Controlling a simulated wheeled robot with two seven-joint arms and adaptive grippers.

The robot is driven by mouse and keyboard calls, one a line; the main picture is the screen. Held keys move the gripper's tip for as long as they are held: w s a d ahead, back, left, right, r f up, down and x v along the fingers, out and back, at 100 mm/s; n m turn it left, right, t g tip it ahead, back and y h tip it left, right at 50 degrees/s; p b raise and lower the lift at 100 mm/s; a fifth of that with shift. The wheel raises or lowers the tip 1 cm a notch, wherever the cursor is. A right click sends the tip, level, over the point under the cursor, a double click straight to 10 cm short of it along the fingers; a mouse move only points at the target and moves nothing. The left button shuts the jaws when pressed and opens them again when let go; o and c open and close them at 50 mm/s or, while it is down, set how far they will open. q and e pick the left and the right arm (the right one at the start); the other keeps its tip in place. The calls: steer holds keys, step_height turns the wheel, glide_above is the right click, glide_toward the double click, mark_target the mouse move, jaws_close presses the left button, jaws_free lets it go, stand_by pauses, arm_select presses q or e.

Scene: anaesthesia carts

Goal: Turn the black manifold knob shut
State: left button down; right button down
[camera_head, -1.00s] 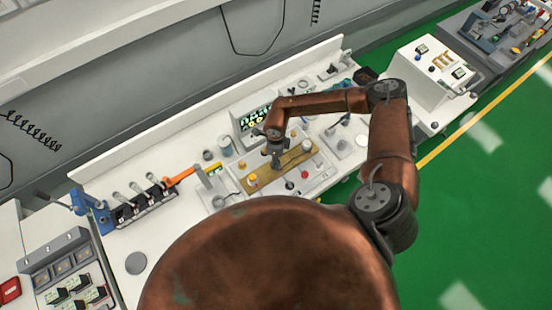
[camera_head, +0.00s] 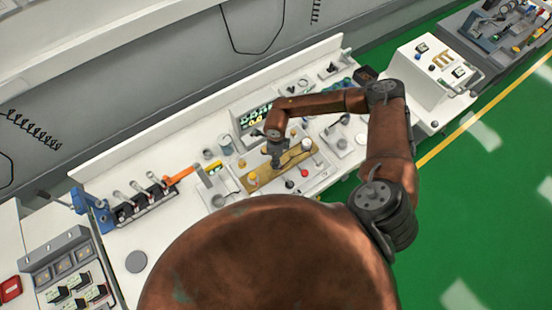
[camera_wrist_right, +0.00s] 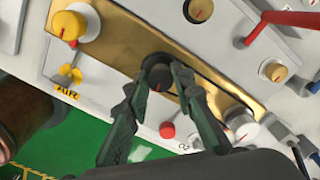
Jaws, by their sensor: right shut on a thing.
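The black manifold knob (camera_wrist_right: 157,69) stands on a brass plate (camera_wrist_right: 115,27) in the right wrist view, between a yellow knob and a white knob. My right gripper (camera_wrist_right: 163,83) has its two green-grey fingers on either side of the black knob and is shut on it. In the head view my right gripper (camera_head: 276,161) points down at the middle of the brass plate (camera_head: 252,184), and the black knob is hidden under it. My left gripper is in neither view.
A yellow knob (camera_wrist_right: 70,24) and a white knob (camera_wrist_right: 241,124) flank the black one. A red knob (camera_wrist_right: 167,130) and a yellow AIR tap (camera_wrist_right: 70,73) are on the white front. An orange lever (camera_head: 180,175) lies left of the plate in the head view.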

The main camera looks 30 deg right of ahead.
steer(key=shift+f+m+b, duration=0.1)
steer(key=shift+m+b, duration=0.25)
steer(key=shift+m, duration=1.25)
steer(key=c, duration=1.7)
jaws_free()
steer(key=shift+o, duration=0.2)
steer(key=shift+r, duration=0.2)
step_height(320, 180, up, 12)
steer(key=shift+f, duration=0.15)
